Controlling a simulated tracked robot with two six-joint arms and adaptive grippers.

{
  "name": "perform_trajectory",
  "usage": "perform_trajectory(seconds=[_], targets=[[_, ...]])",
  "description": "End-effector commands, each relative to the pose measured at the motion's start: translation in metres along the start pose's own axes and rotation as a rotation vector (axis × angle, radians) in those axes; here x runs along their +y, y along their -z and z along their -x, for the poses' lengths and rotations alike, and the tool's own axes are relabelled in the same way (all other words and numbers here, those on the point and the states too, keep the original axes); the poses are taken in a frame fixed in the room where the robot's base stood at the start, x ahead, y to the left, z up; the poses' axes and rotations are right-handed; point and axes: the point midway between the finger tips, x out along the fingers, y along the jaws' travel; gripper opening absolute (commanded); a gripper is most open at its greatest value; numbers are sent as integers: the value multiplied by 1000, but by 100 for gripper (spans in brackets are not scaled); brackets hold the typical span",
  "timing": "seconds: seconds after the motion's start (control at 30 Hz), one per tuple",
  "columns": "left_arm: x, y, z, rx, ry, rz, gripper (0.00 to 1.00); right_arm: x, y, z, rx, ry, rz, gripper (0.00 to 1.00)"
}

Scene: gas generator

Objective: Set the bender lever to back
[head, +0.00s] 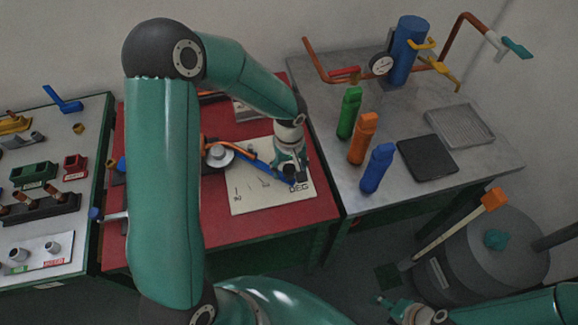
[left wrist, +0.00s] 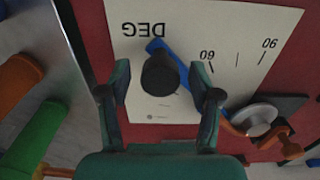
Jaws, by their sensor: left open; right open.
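The bender lever is a blue bar (head: 262,168) lying over a white degree-scale plate (head: 240,200) on the red bench. Its free end points to the lower right in the head view, near the DEG mark. In the left wrist view the blue bar (left wrist: 186,80) carries a black knob (left wrist: 158,76). My left gripper (head: 291,177) is above this end. Its open fingers (left wrist: 162,68) stand on either side of the knob, with gaps visible; I cannot tell how deep the knob sits between them. My right gripper (head: 384,301) is open and empty low in the head view, away from the bench.
The bender's round hub (head: 219,155) and orange pipe are at the lever's other end. A grey table on the right holds green (head: 349,112), orange (head: 362,138) and blue (head: 377,168) bottles. A grey drum (head: 490,262) stands below it. My left arm hides part of the red bench.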

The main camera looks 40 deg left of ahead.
Motion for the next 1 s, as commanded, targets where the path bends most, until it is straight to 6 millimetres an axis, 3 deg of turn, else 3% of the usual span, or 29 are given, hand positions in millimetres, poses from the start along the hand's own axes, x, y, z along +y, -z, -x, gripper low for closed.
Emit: perform_trajectory(seconds=[0.23, 0.6, 1.0], targets=[[0, 0, 0, 0, 0, 0, 62, 0, 0, 0, 0, 0, 0, 63], [0, 0, 0, 0, 0, 0, 0, 0, 0, 0, 0, 0, 0, 63], [-2, 5, -1, 1, 1, 26, 0, 2, 0, -4, 0, 0, 0, 63]])
